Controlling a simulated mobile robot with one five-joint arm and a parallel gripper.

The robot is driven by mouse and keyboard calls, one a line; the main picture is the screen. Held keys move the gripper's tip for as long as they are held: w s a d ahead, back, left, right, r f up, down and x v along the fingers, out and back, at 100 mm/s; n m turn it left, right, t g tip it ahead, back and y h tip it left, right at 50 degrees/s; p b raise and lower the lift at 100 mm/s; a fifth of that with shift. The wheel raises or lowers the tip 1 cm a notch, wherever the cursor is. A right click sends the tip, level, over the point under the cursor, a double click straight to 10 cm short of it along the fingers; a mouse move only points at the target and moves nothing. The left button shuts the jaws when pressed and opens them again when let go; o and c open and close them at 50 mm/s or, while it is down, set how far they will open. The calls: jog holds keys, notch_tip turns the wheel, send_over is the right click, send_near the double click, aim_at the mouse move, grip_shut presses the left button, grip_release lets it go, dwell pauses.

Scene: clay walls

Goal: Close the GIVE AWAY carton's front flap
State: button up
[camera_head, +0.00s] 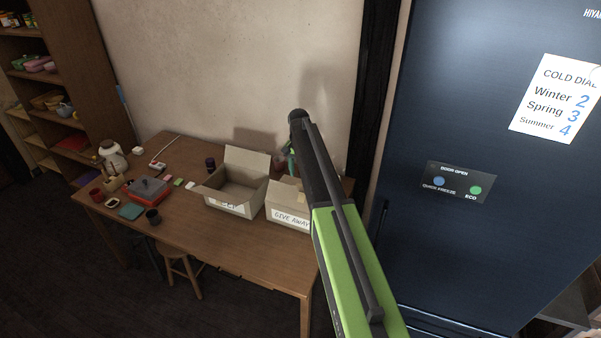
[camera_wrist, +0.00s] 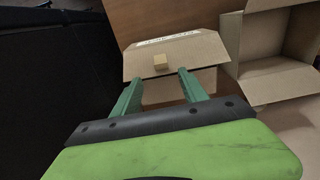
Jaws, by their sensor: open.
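The GIVE AWAY carton (camera_head: 287,223) stands on the table beside the fridge, its label facing the front. In the wrist view its label (camera_wrist: 172,39) shows along the far edge of a cardboard front panel or flap (camera_wrist: 190,52). I cannot tell the flap's exact angle. My gripper (camera_wrist: 158,77) is open and empty, its two green fingers pointing toward the panel's near edge. In the head view my arm hides the carton's right side and most of the gripper.
A second carton (camera_head: 230,208) stands open just left, also in the wrist view (camera_wrist: 245,45). The table (camera_head: 185,240) holds a red-and-grey box (camera_head: 149,188) and cups further left. The dark fridge (camera_head: 440,120) rises close on the right. Wall stands behind.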

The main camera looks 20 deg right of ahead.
notch_tip(320, 180, up, 6)
jog(key=p, duration=0.4)
jog(key=shift+s+a+r+p, duration=0.15)
jog(key=shift+r+p, duration=0.05)
jog(key=shift+p, duration=0.15)
jog(key=shift+s+f, duration=0.1)
jog(key=shift+s, duration=0.05)
jog(key=shift+c, duration=1)
jog(key=s+a+f+n+b, duration=0.1)
jog(key=s+a+f+b, duration=0.1)
jog(key=s, duration=0.3)
jog(key=s+a+f+n+b, duration=0.1)
jog(key=s+a+f+b, duration=0.2)
jog(key=s, duration=0.3)
jog(key=s+a+f+n+b, duration=0.2)
jog(key=s+f+b, duration=0.1)
jog(key=s, duration=0.2)
jog(key=shift+s+a, duration=0.25)
jog(key=shift+s, duration=0.15)
grip_shut()
jog(key=s+a+f+n+b, duration=0.2)
jog(key=s, duration=0.5)
jog(key=s+a+f+n+b, duration=0.2)
jog(key=s+a+f+b, duration=0.1)
jog(key=s, duration=0.4)
jog(key=shift+s+f, duration=0.15)
jog(key=shift+s, duration=0.2)
